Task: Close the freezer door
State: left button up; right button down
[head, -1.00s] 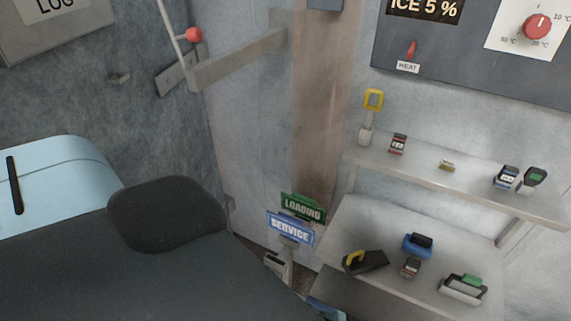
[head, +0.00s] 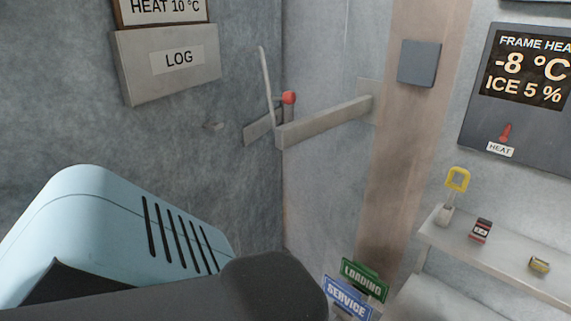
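A long grey bar (head: 325,122) crosses a pale, frosted upright panel (head: 325,200), which seems to be part of the freezer door or its frame. At the bar's left end are a thin upright lever (head: 266,80), a red knob (head: 288,97) and a slanted metal plate (head: 258,128). I cannot tell how far the door is open. My light blue and dark grey arm links fill the lower left, well below the bar. Neither gripper is in view.
A LOG box (head: 170,62) hangs on the dark grey wall. A brown vertical strip (head: 400,150) stands right of the panel. A shelf (head: 490,258) with small items and a control panel (head: 525,90) are at right. LOADING (head: 364,280) and SERVICE (head: 347,299) signs stand low at centre.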

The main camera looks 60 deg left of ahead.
aim_at(180, 113)
jog(key=k+j+u, duration=0.1)
jog(key=u, duration=2.45)
